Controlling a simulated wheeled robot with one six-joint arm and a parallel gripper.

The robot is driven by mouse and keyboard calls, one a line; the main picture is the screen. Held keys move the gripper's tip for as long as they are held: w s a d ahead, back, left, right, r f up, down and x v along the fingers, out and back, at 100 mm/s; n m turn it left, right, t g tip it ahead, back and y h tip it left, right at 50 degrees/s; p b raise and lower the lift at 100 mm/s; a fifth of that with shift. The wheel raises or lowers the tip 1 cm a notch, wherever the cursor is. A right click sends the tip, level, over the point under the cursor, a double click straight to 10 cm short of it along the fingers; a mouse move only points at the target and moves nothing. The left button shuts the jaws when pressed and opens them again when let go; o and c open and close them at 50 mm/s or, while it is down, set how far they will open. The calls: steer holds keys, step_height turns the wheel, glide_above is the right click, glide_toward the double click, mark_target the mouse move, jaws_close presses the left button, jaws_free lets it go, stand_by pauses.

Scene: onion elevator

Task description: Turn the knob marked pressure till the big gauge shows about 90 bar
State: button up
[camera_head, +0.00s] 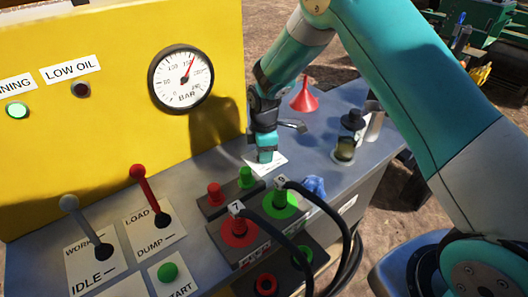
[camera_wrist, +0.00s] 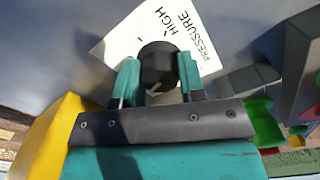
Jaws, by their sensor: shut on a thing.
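The black pressure knob (camera_wrist: 157,62) sits on a white plate (camera_wrist: 120,42) marked PRESSURE and HIGH in the wrist view. My gripper (camera_wrist: 158,78) is shut on the knob, one teal finger on each side. In the head view my gripper (camera_head: 265,152) points down onto the plate (camera_head: 278,164) and hides the knob. The big round gauge (camera_head: 181,79), marked BAR, is on the yellow panel at the upper left. Its red needle points up and slightly right.
A red funnel (camera_head: 304,98), a dark lantern-like item (camera_head: 346,138) and a grey cup (camera_head: 374,122) stand right of my gripper. Red and green hose couplings (camera_head: 279,204) with black hoses are in front. WORK/IDLE (camera_head: 85,230) and LOAD/DUMP levers (camera_head: 148,195) stand at the left.

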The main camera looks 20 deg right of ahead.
steer(key=n, duration=0.5)
steer(key=shift+n, duration=0.3)
steer(key=n, duration=0.5)
steer(key=shift+n, duration=0.3)
steer(key=o, duration=0.9)
steer(key=shift+o, duration=0.2)
step_height(320, 180, up, 18)
steer(key=b, duration=0.2)
steer(key=shift+f, duration=0.25)
